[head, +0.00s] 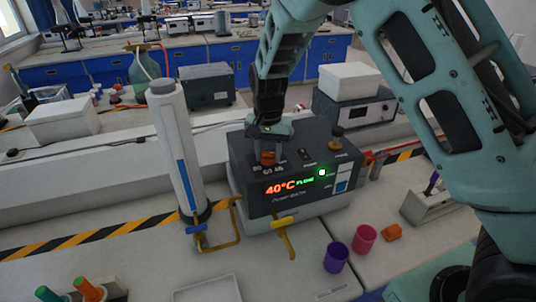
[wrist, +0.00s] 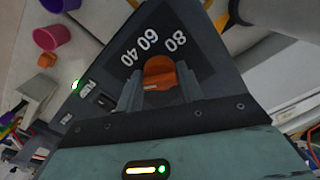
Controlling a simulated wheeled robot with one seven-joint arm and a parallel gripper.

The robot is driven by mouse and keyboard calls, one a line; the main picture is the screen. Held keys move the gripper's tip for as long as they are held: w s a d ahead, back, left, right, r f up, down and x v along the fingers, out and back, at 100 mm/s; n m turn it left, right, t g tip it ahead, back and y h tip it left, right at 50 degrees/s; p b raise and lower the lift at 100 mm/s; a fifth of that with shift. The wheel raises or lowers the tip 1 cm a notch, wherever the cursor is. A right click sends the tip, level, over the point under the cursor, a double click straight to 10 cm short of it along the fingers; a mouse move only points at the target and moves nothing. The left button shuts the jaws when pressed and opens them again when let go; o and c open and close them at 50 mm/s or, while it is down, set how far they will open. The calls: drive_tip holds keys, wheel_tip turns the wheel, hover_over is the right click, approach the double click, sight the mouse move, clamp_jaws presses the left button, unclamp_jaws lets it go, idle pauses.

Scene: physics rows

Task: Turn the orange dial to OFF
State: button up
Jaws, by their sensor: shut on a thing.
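The orange dial (head: 267,158) sits on the sloped top of a dark grey box unit (head: 240,165). The unit's front display reads 40°C in red with green text beside it. In the wrist view the orange dial (wrist: 160,71) is between my two fingers, with 40, 60 and 80 printed around its far side. A small pale mark shows on its near edge. No OFF label is readable; the near side of the scale is hidden by my gripper (wrist: 158,88). My gripper (head: 266,148) comes down from above and is shut on the dial.
A tall white cylinder (head: 176,150) stands close to the unit's left. Yellow-handled taps (head: 283,221) are in front. A black switch (head: 305,154) and another knob (head: 336,134) share the top. Purple (head: 336,257) and pink (head: 364,239) cups stand front right.

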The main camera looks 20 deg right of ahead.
sight(268, 153)
drive_tip(key=shift+n, duration=0.6)
drive_tip(key=o, duration=1)
wheel_tip(268, 153, up, 18)
drive_tip(key=b, duration=0.3)
drive_tip(key=shift+f+b, duration=0.25)
drive_tip(key=shift+b, duration=0.05)
drive_tip(key=s+a+f+n+y, duration=0.1)
drive_tip(key=s+a+f+n, duration=0.25)
drive_tip(key=s, duration=0.45)
drive_tip(key=s+a+f+n, duration=0.2)
drive_tip(key=s+a+n, duration=0.15)
drive_tip(key=s, duration=0.45)
drive_tip(key=s+f+n, duration=0.1)
drive_tip(key=s+f, duration=0.1)
drive_tip(key=s, duration=0.3)
drive_tip(key=s+f+n, duration=0.2)
drive_tip(key=s, duration=0.4)
drive_tip(key=s+f+n, duration=0.2)
drive_tip(key=s, duration=0.4)
drive_tip(key=shift+d, duration=0.3)
